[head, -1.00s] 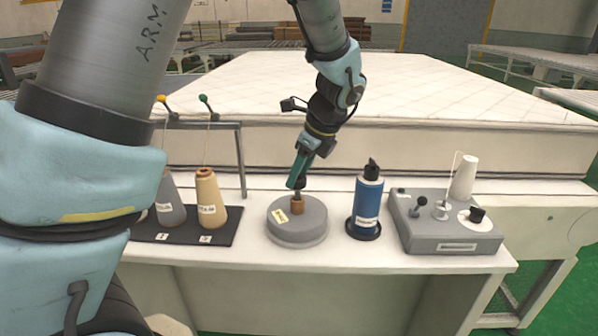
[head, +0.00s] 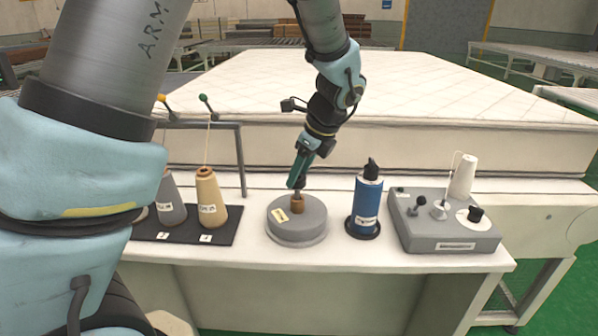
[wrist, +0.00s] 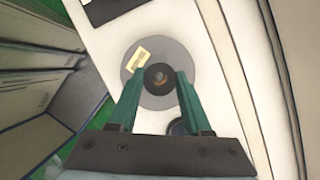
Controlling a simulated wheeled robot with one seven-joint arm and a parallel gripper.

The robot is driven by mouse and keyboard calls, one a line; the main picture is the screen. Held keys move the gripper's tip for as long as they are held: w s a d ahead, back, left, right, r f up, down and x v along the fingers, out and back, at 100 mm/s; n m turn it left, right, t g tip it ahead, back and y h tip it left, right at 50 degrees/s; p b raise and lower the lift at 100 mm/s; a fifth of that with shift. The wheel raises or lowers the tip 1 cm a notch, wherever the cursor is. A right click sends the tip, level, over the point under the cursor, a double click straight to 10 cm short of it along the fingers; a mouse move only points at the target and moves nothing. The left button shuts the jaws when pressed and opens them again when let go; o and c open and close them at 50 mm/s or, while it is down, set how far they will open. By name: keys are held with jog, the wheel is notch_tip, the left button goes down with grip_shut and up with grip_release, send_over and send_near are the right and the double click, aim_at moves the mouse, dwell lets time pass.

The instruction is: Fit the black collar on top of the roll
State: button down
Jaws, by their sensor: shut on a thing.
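My gripper (head: 297,180) is shut on the black collar (head: 300,184) and holds it over the small brown roll (head: 297,203). The roll stands on a round grey base (head: 312,222) with a pale label, and a thin grey pin shows above it. A small gap shows between collar and roll in the head view. In the wrist view the collar (wrist: 159,67) is a dark ring between the fingertips (wrist: 158,78). Something brown shows through its hole, roughly centred. I cannot tell whether the pin is inside the collar.
A blue spool (head: 367,205) with a black top stands just right of the base. A grey control box (head: 425,236) is farther right. Thread cones, such as the tan cone (head: 209,195), stand on a black mat at left under a rack. A white mattress (head: 400,90) lies behind.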

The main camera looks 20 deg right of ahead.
aim_at(303, 179)
jog(key=shift+f+b, duration=0.9)
jog(key=shift+f, duration=1)
jog(key=shift+c, duration=1.3)
grip_release()
jog(key=shift+r, duration=0.15)
jog(key=b+v, duration=0.1)
jog(key=v, duration=0.9)
jog(key=shift+r+b, duration=0.3)
jog(key=shift+b, duration=0.05)
jog(key=shift+s+d, duration=0.1)
